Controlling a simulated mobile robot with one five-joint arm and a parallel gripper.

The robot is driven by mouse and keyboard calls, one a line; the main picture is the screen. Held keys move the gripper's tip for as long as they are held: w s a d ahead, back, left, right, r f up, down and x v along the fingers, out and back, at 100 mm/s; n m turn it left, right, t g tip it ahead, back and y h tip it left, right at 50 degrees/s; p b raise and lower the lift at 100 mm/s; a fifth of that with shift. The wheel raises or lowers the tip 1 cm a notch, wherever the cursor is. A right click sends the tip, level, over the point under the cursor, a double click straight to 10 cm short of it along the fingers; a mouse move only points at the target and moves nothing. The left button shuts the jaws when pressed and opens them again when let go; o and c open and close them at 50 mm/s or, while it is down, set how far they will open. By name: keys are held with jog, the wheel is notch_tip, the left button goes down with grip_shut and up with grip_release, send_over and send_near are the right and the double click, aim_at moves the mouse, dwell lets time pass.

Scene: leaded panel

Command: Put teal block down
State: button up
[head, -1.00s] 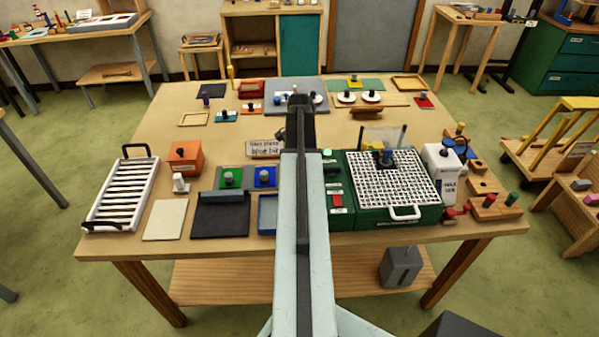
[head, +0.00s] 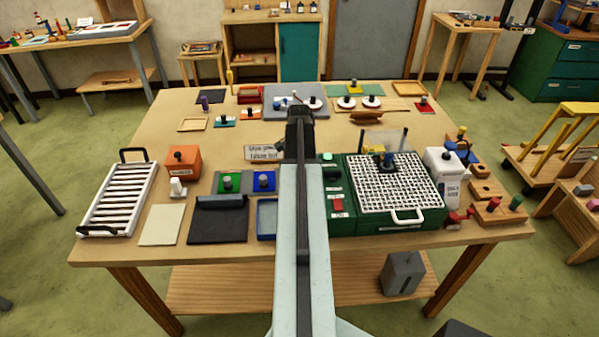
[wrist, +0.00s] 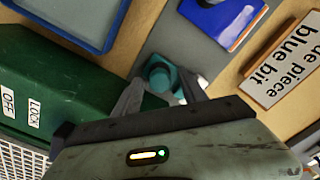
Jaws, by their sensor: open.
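In the wrist view the teal block (wrist: 161,76), with a round knob, is between the fingers of my gripper (wrist: 163,92). The fingers are spread, one on each side of it. The block is over the grey strip (wrist: 183,42), beside the blue block (wrist: 225,18); whether it rests flat on the strip I cannot tell. In the head view my arm hides the teal block and the fingertips. There the blue block (head: 264,181) and a green block (head: 228,183) sit side by side just left of my arm.
A green machine (head: 340,221) with a white grid stands close right of my arm. A blue tray (head: 266,234) lies near the front. A sign reading "blue bit" (wrist: 284,60) stands close to the gripper. A black pouch (head: 218,222) and a white rack (head: 117,203) are left.

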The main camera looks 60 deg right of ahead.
notch_tip(320, 180, up, 12)
jog(key=p, duration=1.2)
jog(key=shift+a+r, duration=0.1)
jog(key=w+a+n, duration=0.4)
jog(key=w+a, duration=0.2)
jog(key=a, duration=0.4)
jog(key=w+a+n, duration=0.3)
jog(key=w+a, duration=0.3)
jog(key=a, duration=0.4)
jog(key=w+a+n, duration=0.4)
jog(key=w+a, duration=0.2)
jog(key=a, duration=0.5)
jog(key=a+n, duration=0.9)
jog(key=a, duration=1.5)
jog(key=shift+s+a, duration=0.2)
jog(key=shift+a, duration=0.2)
